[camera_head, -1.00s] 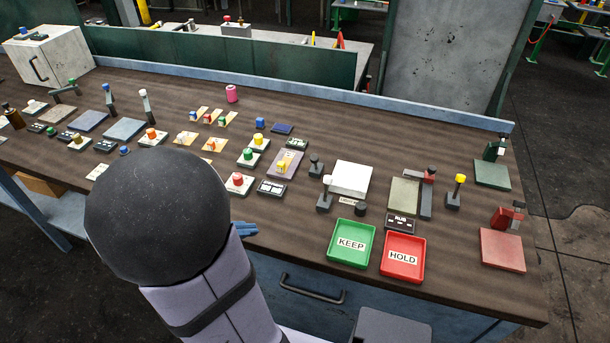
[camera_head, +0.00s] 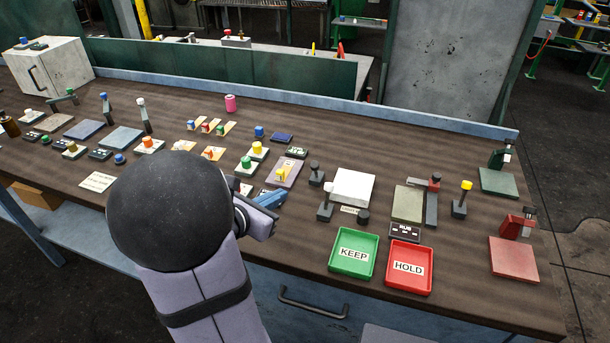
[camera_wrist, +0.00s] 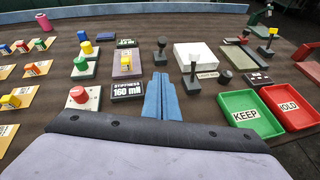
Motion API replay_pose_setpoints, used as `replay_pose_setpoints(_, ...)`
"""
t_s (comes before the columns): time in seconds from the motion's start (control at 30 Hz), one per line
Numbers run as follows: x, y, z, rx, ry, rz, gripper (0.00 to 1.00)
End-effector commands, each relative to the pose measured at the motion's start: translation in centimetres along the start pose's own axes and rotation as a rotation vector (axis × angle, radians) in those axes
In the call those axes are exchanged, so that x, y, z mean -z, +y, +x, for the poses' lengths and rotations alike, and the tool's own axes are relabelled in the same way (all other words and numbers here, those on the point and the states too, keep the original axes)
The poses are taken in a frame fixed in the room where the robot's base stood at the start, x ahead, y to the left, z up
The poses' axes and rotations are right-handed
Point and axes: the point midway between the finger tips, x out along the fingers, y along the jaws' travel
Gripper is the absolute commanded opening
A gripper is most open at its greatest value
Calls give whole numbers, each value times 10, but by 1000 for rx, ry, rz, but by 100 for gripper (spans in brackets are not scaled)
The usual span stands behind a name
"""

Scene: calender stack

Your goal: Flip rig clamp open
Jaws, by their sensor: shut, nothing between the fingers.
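No label that I can read names the rig clamp. Three clamp-like fixtures stand at the right of the bench. One has a grey bar with a dark red-brown arm (camera_head: 431,186) beside an olive plate (camera_head: 407,203). My gripper (camera_head: 270,199) has blue fingers, shut and empty, over the bench left of these fixtures. In the wrist view the fingers (camera_wrist: 161,90) point toward the bench's back.
A green KEEP tray (camera_head: 353,254) and a red HOLD tray (camera_head: 408,267) lie at the front. Dark levers (camera_head: 326,207) and a white block (camera_head: 352,187) stand between my gripper and the grey-bar fixture. A yellow-knobbed lever (camera_head: 462,198) stands to its right.

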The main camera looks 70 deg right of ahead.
Motion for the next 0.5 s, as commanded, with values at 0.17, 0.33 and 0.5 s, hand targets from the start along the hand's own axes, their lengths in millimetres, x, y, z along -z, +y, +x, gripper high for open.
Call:
replay_pose_setpoints(0.17, 0, 0, 1, 1, 1, 1, 0)
replay_pose_setpoints(0.33, 0, -1, 11, 3, 1, 2, 0)
replay_pose_setpoints(0.5, 0, -2, 33, 6, 2, 1, 0)
